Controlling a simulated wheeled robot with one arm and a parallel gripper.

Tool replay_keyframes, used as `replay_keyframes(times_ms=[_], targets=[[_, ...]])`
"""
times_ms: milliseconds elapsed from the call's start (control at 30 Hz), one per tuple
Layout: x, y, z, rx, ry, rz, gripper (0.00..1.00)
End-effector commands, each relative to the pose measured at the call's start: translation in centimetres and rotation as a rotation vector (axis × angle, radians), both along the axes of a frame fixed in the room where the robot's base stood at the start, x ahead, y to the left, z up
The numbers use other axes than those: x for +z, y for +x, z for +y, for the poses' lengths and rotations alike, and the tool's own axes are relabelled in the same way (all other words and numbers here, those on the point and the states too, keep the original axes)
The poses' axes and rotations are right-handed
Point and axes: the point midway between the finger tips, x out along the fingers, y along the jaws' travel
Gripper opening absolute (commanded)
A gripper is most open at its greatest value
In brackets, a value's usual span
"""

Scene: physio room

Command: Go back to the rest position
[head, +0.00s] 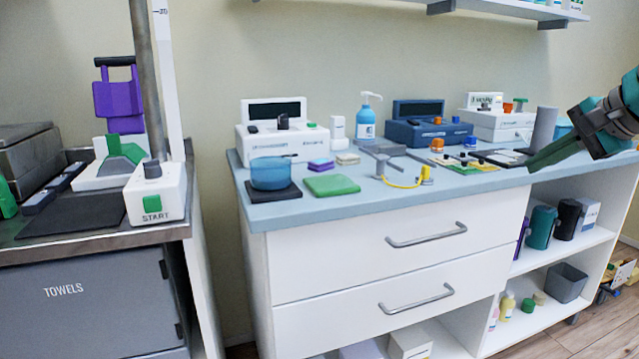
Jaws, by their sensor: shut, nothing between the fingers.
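My gripper (544,160) is at the right of the head view, coming in from the right edge. Its green fingers are together and hold nothing. It hangs over the right part of the blue-topped counter (400,195), apart from the things there. It hides a bit of the counter's right end.
On the counter are a blue bowl (272,174), a green pad (332,185), a pump bottle (367,122) and several device boxes. A grey cylinder (543,128) stands close behind my gripper. At left is a steel-topped unit with a START box (155,195). A shelf (500,10) hangs above.

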Motion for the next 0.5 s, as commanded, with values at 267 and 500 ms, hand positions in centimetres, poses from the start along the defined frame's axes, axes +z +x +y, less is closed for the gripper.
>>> replay_keyframes(times_ms=[267, 500], targets=[[-1.4, -0.2, 3.2, 0.085, -0.049, 0.030, 0.00], [-3.7, -0.9, 7.3, 0.199, -0.120, 0.072, 0.00]])
